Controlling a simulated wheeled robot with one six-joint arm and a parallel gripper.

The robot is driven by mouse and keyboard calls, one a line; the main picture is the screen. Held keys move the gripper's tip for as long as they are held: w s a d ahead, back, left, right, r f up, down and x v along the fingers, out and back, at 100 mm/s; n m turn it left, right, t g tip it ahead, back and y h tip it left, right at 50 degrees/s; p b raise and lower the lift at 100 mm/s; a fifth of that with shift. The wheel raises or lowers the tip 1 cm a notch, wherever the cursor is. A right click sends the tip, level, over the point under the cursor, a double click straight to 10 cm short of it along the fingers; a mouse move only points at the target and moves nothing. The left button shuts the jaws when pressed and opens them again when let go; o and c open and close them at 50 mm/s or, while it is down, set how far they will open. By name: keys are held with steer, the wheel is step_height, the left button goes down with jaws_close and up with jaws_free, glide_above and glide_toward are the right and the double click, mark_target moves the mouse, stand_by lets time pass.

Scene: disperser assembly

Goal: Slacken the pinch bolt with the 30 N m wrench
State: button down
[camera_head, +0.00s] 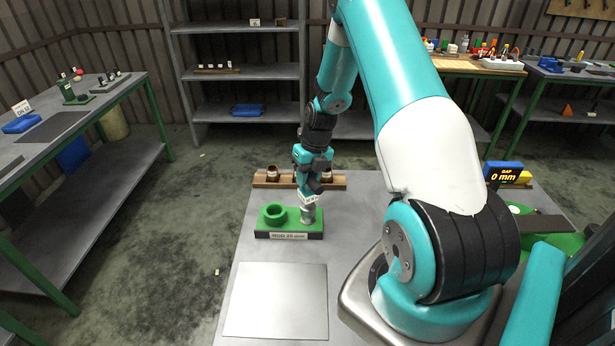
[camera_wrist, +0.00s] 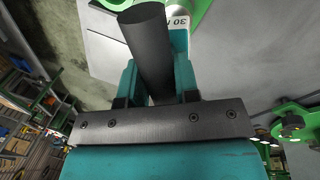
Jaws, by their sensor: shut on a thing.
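My gripper (camera_head: 312,182) is low over the near worktop, above the right part of a green holder (camera_head: 265,235) with a "ROD 25 mm" sign. In the wrist view its two teal fingers (camera_wrist: 157,75) are closed on a dark round handle. I take this as the 30 N m wrench (camera_wrist: 148,38), as a partly hidden "30 N" label shows beside its far end. In the head view a silver part (camera_head: 308,214) and a small white label (camera_head: 308,198) show below the fingers, at the holder. I cannot tell whether the wrench still touches the holder. I cannot pick out the pinch bolt.
A green ring (camera_head: 274,213) is on the holder's left. A wooden rack (camera_head: 265,180) with small parts stands behind. A light grey plate (camera_head: 277,300) lies in front. A "GAP 0 mm" display (camera_head: 503,175) and green equipment are at the right, partly behind my arm.

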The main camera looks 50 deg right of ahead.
steer(key=shift+b+x, duration=0.5)
steer(key=shift+x, duration=0.5)
steer(key=shift+d+f, duration=0.2)
steer(key=shift+f, duration=0.1)
steer(key=n, duration=0.3)
steer(key=n+g, duration=0.1)
steer(key=n, duration=0.3)
steer(key=shift+a+g, duration=0.1)
steer(key=shift+g, duration=0.2)
steer(key=n, duration=0.3)
steer(key=shift+g, duration=0.3)
steer(key=n, duration=0.4)
steer(key=shift+g+h, duration=0.3)
steer(key=shift+h, duration=0.1)
steer(key=shift+r, duration=0.1)
